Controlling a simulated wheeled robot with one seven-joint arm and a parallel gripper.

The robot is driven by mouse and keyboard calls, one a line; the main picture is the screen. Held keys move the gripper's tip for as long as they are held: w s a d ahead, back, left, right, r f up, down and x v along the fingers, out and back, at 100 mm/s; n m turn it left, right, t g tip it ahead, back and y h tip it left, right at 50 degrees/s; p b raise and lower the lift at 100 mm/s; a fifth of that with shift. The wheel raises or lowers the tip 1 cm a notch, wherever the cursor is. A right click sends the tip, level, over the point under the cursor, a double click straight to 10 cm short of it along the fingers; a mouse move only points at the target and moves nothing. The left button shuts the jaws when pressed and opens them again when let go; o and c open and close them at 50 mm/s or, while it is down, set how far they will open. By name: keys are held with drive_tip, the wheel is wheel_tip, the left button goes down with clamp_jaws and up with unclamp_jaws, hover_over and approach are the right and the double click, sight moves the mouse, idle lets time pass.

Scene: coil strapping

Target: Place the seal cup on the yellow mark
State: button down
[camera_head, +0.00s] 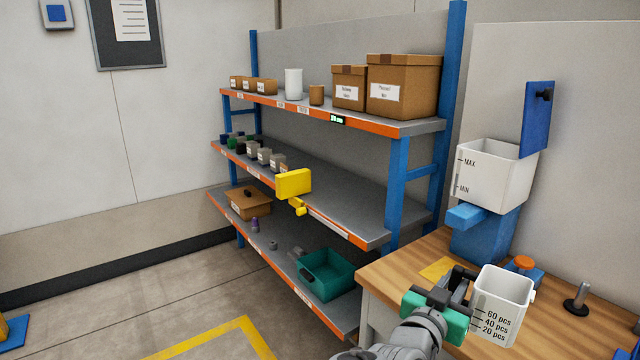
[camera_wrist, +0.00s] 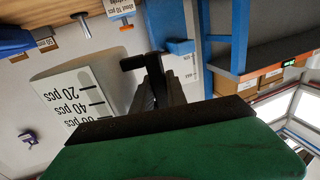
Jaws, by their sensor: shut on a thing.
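The seal cup (camera_head: 500,305) is a white square cup with a 20, 40 and 60 pcs scale. It is in the head view at the lower right, about upright, over the wooden table. My gripper (camera_head: 462,282), with green and black parts, is at its left side and shut on it. Where the jaws grip is partly hidden. In the wrist view the cup (camera_wrist: 75,100) shows at the left, beside the dark fingers (camera_wrist: 152,78). The yellow mark (camera_head: 437,269) is flat on the table, left of and behind the cup, and looks bare.
A white MAX/MIN hopper (camera_head: 495,175) on a blue stand (camera_head: 484,235) is behind the mark. An orange knob (camera_head: 524,262) is behind the cup, and an upright bolt (camera_head: 578,298) stands to its right. Shelving (camera_head: 330,225) with a teal bin (camera_head: 326,276) is left of the table.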

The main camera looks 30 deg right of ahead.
drive_tip(key=w+a+f+n+t+y+p, duration=0.2)
drive_tip(key=w+a+n+t+y, duration=0.25)
drive_tip(key=w+a, duration=0.5)
drive_tip(key=w+a+f+n+t+y+p, duration=0.1)
drive_tip(key=w+a+n+t+y+p, duration=0.25)
drive_tip(key=w+a+t, duration=0.45)
drive_tip(key=w+a+n+y+p, duration=0.1)
drive_tip(key=w+a+n+y, duration=0.25)
drive_tip(key=a, duration=0.55)
drive_tip(key=w+a+n+y+p, duration=0.1)
drive_tip(key=w+a+n+y, duration=0.15)
drive_tip(key=a+y, duration=0.4)
drive_tip(key=shift+h, duration=0.4)
drive_tip(key=s+a, duration=0.2)
drive_tip(key=s+a+r, duration=0.1)
drive_tip(key=shift+s+a, duration=0.35)
drive_tip(key=shift+a, duration=0.05)
